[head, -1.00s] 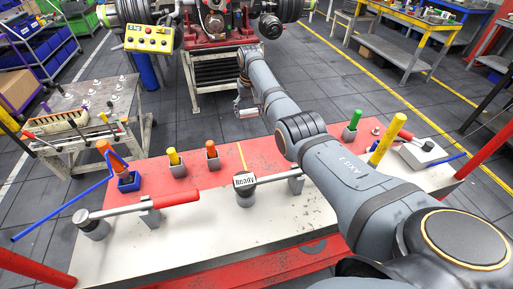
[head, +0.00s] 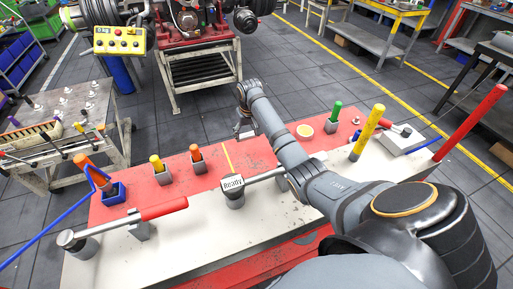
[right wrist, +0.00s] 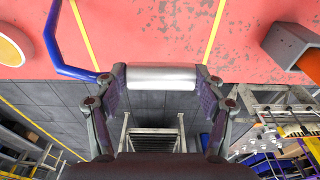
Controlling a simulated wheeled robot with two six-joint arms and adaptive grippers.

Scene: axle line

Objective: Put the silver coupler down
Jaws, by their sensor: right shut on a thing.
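The silver coupler (right wrist: 162,77) is a short, smooth cylinder lying crosswise between the fingertips of my right gripper in the right wrist view. My right gripper (right wrist: 161,79) is shut on it, with one finger at each end. In the head view my right gripper (head: 243,132) is over the far edge of the red strip of the bench (head: 262,152), and the coupler is too small to make out well there. The gap between coupler and bench top cannot be told. My left gripper is not in view.
Grey holders with yellow (head: 155,163) and orange (head: 196,152) handles stand left of my gripper. A round yellow-rimmed disc (head: 305,131) lies right of my arm. A wrench with a "Ready" display (head: 233,184) lies in front. Red mat around the yellow line (head: 228,157) is clear.

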